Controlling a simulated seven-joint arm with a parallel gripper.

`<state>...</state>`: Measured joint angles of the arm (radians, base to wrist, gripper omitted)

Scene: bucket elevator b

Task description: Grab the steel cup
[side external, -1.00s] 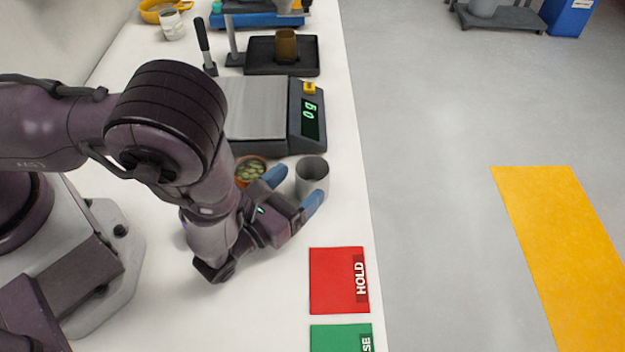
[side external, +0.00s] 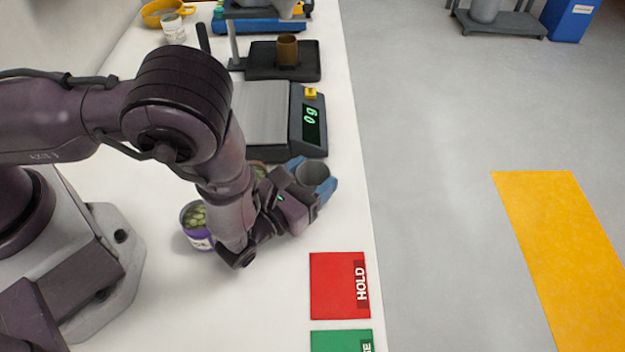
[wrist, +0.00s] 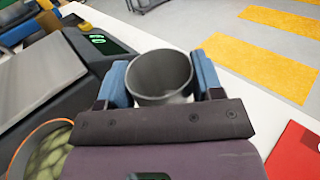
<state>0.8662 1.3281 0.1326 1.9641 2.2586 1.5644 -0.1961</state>
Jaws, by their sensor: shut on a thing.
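The steel cup (side external: 313,173) is a plain grey, open-topped cup standing upright near the right edge of the white table, just in front of the scale. My gripper (side external: 312,180) has its two blue fingers on opposite sides of the cup, shut on it. In the wrist view the cup (wrist: 160,76) sits between the blue fingers (wrist: 160,82), its rim facing the camera and its inside looking empty. The lower part of the cup is hidden by my gripper.
A scale (side external: 270,118) with a green display stands just behind the cup. A purple-banded container (side external: 196,228) with green contents stands left of my wrist. An orange-rimmed container (wrist: 45,150) is beside my gripper. Red HOLD (side external: 338,286) and green (side external: 340,341) mats lie in front.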

